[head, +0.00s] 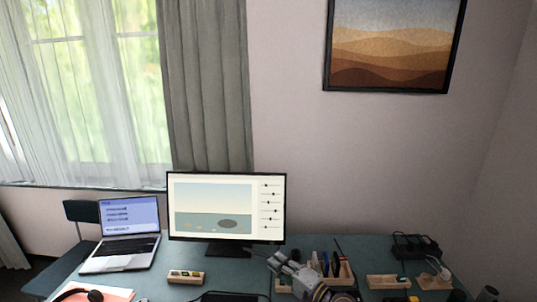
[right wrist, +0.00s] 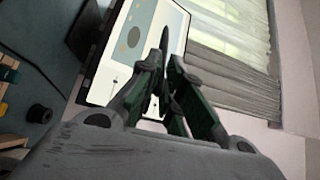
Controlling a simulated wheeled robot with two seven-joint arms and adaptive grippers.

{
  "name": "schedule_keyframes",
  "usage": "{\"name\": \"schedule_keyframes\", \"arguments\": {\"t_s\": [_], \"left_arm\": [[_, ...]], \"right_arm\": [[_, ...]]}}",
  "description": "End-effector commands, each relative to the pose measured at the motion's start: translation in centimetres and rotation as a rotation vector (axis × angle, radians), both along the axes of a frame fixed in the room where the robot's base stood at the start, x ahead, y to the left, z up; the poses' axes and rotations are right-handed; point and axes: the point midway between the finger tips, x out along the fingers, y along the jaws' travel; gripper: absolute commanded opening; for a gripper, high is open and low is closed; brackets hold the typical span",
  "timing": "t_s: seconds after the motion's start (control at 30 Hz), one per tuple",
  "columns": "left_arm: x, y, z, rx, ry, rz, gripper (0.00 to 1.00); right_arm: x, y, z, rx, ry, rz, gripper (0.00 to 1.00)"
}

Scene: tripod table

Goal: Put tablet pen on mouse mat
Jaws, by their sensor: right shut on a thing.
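The pen's lower part is hidden between the fingers. In the head view I cannot make out the held pen clearly. I cannot pick out the mouse mat with certainty. My left gripper is not in view.
A monitor (head: 227,208) stands behind the desk's (head: 145,279) middle, with a laptop (head: 127,218) at its left. A wooden holder with several pens (head: 331,266) stands right of my gripper. Small wooden trays (head: 388,281) and a black power strip (head: 415,247) lie farther right. Headphones (head: 80,294) lie front left.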

Motion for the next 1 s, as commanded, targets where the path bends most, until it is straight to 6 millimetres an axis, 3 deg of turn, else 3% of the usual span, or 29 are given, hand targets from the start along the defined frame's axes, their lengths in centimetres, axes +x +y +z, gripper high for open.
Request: {"name": "schedule_keyframes", "arguments": {"t_s": [1.0], "left_arm": [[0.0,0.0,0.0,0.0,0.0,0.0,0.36]], "right_arm": [[-1.2,-8.2,-2.3,0.002,0.004,-0.382,0.0]]}}
